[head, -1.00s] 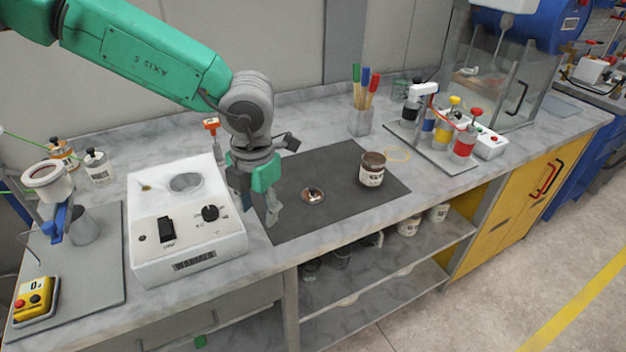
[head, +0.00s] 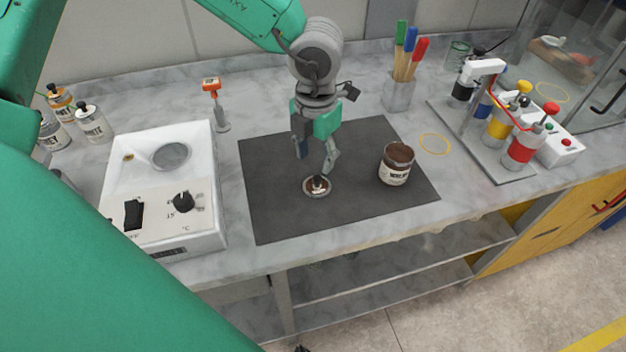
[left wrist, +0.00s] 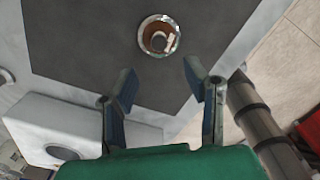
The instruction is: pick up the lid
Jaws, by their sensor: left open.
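The lid (head: 317,187) is a small round metal piece with a brown inside, lying on the dark grey mat (head: 280,218). It also shows in the left wrist view (left wrist: 158,36), beyond the fingertips. My left gripper (head: 316,165) points down, open and empty, just above and behind the lid in the head view. In the left wrist view the left gripper's fingers (left wrist: 161,82) are spread apart with bare mat between them. An open jar (head: 396,165) with brown contents and a white label stands upright on the mat, right of the lid. My right gripper is not in view.
A white warmer box (head: 165,190) stands left of the mat, with an orange-topped tool (head: 217,105) behind it. A brush holder (head: 399,94) stands behind the jar. A yellow ring (head: 435,144) and a bottle rack (head: 500,125) are at the right. The mat's front is clear.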

